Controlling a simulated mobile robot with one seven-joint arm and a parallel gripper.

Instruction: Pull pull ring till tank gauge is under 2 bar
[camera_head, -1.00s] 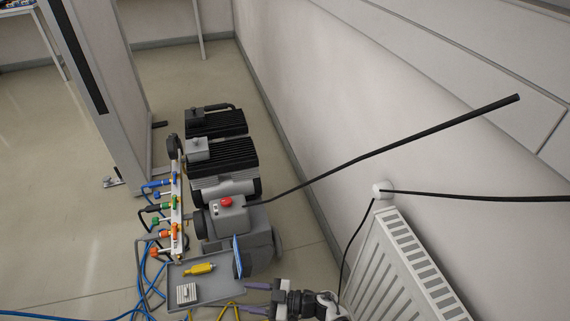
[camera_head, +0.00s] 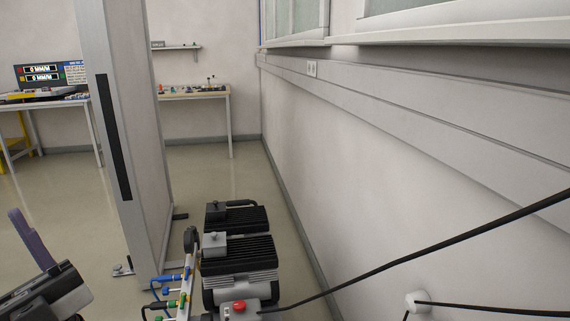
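The compressor (camera_head: 240,262) stands on the floor at the bottom middle, with black finned motor heads and a red button on a grey box. Its lower part is cut off by the bottom edge. I cannot make out a pull ring or a tank gauge. A manifold with blue and green valves (camera_head: 170,290) stands at its left. My gripper (camera_head: 30,240) is at the lower left edge, raised and left of the compressor. One purple finger shows; the other is out of frame or hidden, so its opening does not show.
A tall white panel (camera_head: 140,150) stands left of the compressor. A black cable (camera_head: 420,252) runs right from the compressor along the wall. Tables (camera_head: 200,95) stand at the back. Open floor (camera_head: 75,215) lies left of the panel.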

